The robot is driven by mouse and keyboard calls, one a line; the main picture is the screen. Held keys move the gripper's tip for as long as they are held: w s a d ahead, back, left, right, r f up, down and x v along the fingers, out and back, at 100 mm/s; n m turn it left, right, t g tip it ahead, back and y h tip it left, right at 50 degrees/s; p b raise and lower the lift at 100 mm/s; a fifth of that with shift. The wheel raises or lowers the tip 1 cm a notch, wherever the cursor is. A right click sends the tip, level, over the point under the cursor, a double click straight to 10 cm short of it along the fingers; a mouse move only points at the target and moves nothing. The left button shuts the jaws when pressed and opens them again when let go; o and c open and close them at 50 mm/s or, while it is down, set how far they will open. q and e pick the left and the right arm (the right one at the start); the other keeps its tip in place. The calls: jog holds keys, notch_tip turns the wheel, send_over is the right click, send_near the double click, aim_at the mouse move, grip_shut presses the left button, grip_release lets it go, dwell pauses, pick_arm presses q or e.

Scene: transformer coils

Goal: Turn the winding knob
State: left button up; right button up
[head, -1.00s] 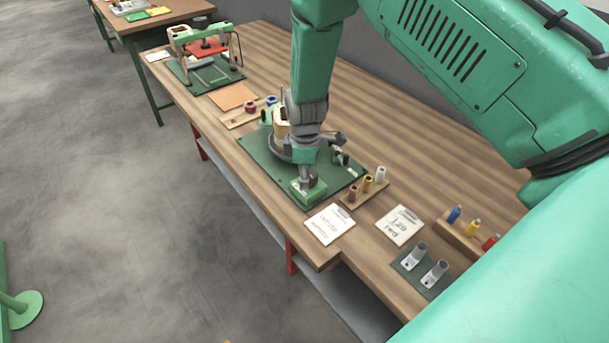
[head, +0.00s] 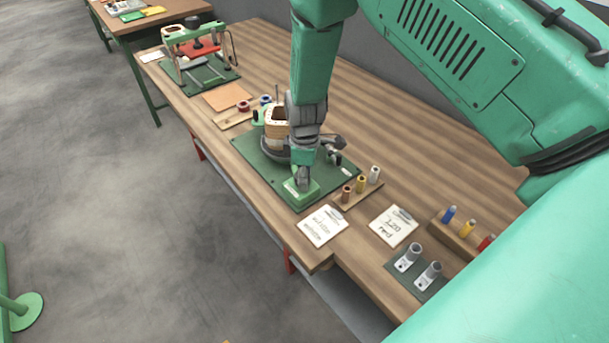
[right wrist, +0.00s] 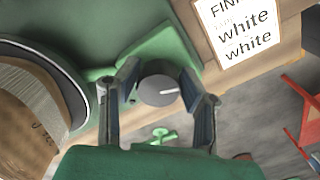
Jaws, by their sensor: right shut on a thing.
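The winding knob (right wrist: 159,90) is a round dark grey knob with a white line on its face. It stands on a green block (head: 300,194) at the near corner of the green winder plate (head: 258,160). My right gripper (right wrist: 160,80) has one finger on each side of the knob and is shut on it. In the head view my right gripper (head: 302,182) points down onto the green block and hides most of the knob. A wound coil (right wrist: 30,112) shows at the left of the right wrist view. My left gripper is not in view.
A white card (head: 322,226) lies just in front of the plate, with a rack of small spools (head: 345,200) beside it. Another card (head: 393,227), a stand with two metal lugs (head: 425,281) and a press-like fixture (head: 200,60) share the bench.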

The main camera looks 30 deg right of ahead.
jog(key=m, duration=0.5)
jog(key=shift+w+a+r+m+p, duration=0.15)
jog(key=shift+w+r+m+p, duration=0.05)
jog(key=shift+m+p, duration=0.2)
jog(key=m, duration=0.4)
jog(key=shift+w+a+m, duration=0.1)
jog(key=shift+w+m, duration=0.05)
jog(key=shift+m, duration=0.55)
jog(key=o, duration=1.1)
jog(key=shift+c, duration=0.2)
jog(key=shift+o, duration=0.4)
notch_tip(320, 180, up, 12)
